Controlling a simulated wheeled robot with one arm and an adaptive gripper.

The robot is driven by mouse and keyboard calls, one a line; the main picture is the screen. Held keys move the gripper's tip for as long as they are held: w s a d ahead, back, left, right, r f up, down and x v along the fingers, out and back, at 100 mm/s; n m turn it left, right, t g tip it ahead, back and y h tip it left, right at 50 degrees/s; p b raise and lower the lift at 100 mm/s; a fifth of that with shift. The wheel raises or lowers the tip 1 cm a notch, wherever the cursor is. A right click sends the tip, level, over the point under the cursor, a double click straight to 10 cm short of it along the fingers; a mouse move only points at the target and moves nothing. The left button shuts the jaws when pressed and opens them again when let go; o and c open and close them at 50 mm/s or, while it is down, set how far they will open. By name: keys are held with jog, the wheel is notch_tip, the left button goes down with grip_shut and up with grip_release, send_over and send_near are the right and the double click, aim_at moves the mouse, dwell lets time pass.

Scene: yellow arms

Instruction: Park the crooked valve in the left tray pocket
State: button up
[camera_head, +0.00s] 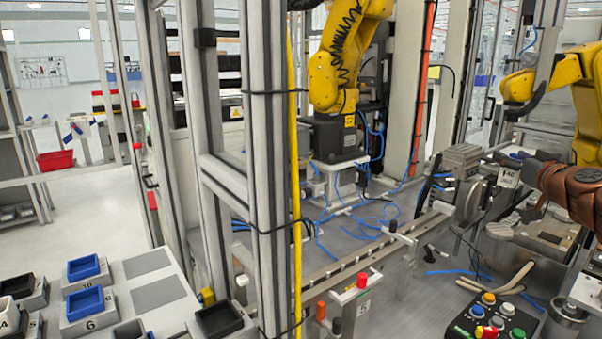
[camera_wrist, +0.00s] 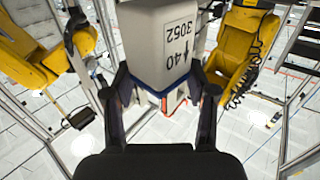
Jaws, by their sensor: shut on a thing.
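My gripper (camera_wrist: 166,92) is shut on a white box-shaped piece (camera_wrist: 165,40) with a label reading 40 and 3052. One dark finger lies on each side of it. A small light tag with similar marking (camera_head: 508,176) shows at the right in the head view, beside the copper-brown arm link. I cannot tell whether the held piece is the crooked valve, and its lower end is mostly hidden. Small numbered bins stand at the lower left of the head view, blue ones (camera_head: 83,268) among them. I cannot tell which holder is the tray with the left pocket.
A grey frame post (camera_head: 265,130) with a yellow cable stands left of centre. Yellow robot arms (camera_head: 335,75) stand behind a rail (camera_head: 365,268). A button box (camera_head: 490,318) sits at the lower right. Blue hoses lie on the grey deck. Open floor shows at the left.

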jog(key=shift+w+a+r, duration=0.3)
jog(key=shift+w+r, duration=0.05)
jog(key=shift+r, duration=0.2)
jog(key=w+a+p, duration=0.5)
jog(key=w+a, duration=0.6)
jog(key=a, duration=0.5)
jog(key=shift+a+f, duration=0.25)
jog(key=shift+f, duration=0.1)
jog(key=shift+n+y, duration=0.5)
jog(key=shift+y, duration=0.3)
jog(key=a+f+p, duration=0.1)
jog(key=a, duration=0.3)
jog(key=a+f+p, duration=0.1)
jog(key=a, duration=0.4)
jog(key=a+f+p, duration=0.1)
jog(key=a, duration=0.4)
jog(key=shift+w+a+p, duration=0.15)
jog(key=shift+w+p, duration=0.25)
jog(key=shift+m+h, duration=0.3)
jog(key=shift+h, duration=0.2)
jog(key=shift+s+a+f+p, duration=0.2)
jog(key=shift+a+f+p, duration=0.15)
jog(key=shift+f, duration=0.9)
jog(key=shift+s+a+f+p, duration=0.15)
jog(key=shift+a+f+p, duration=0.15)
jog(key=shift+f, duration=0.95)
jog(key=shift+s+a+f+p, duration=0.25)
jog(key=shift+a+f, duration=0.15)
jog(key=shift+f, duration=0.85)
